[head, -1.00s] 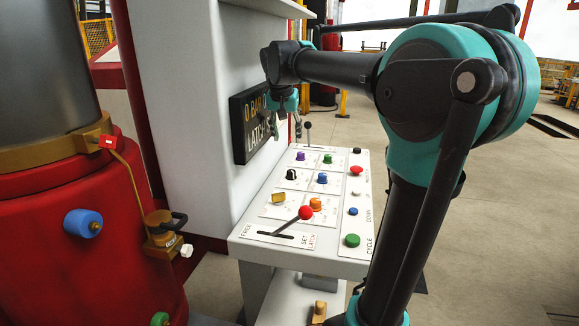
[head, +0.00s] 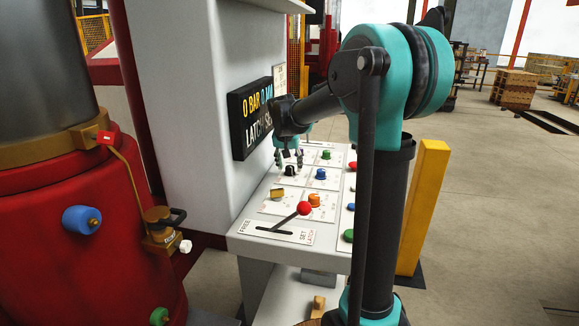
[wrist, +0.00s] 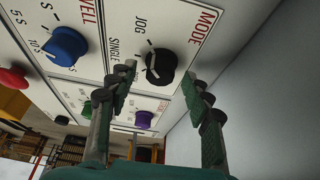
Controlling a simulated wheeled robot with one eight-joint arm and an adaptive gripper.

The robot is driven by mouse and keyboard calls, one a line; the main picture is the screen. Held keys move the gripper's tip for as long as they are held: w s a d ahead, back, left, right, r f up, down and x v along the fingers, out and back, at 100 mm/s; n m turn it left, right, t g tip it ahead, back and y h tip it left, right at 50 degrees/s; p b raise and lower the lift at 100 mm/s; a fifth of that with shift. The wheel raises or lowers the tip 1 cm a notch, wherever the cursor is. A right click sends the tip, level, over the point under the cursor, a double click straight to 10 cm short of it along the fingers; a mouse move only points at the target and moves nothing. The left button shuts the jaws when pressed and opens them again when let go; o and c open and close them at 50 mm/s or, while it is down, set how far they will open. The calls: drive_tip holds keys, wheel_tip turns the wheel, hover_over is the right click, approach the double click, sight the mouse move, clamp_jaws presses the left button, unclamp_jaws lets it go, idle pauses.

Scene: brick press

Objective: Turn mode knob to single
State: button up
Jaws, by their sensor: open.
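The mode knob is a black knob (wrist: 160,66) in the wrist view, on a white panel with the labels MODE, JOG and SINGLE. It also shows in the head view (head: 290,171) on the sloped console (head: 245,226). Which label its pointer faces is too small to tell. My gripper (wrist: 159,78) is open. Its fingertips stand to the left and right of the knob in the wrist view, with the knob between and beyond them. In the head view my gripper (head: 288,160) hangs just above the knob. No contact is visible.
A blue knob (wrist: 64,46) and a purple knob (wrist: 144,119) are near the mode knob. The console also holds an orange knob (head: 314,200), a red-balled lever (head: 304,209) and several buttons. A dark display (head: 251,118) is on the white wall close behind my gripper.

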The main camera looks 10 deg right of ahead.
drive_tip(key=shift+w+f, duration=0.1)
drive_tip(key=shift+f, duration=0.2)
drive_tip(key=shift+c, duration=0.5)
clamp_jaws()
drive_tip(key=shift+d+n, duration=0.1)
drive_tip(key=shift+n, duration=0.3)
drive_tip(key=n+y, duration=0.2)
drive_tip(key=n, duration=0.2)
drive_tip(key=shift+d+n, duration=0.15)
drive_tip(key=shift+n, duration=0.15)
drive_tip(key=n+y, duration=0.1)
drive_tip(key=n, duration=0.3)
drive_tip(key=shift+y, duration=0.3)
drive_tip(key=shift+n, duration=0.3)
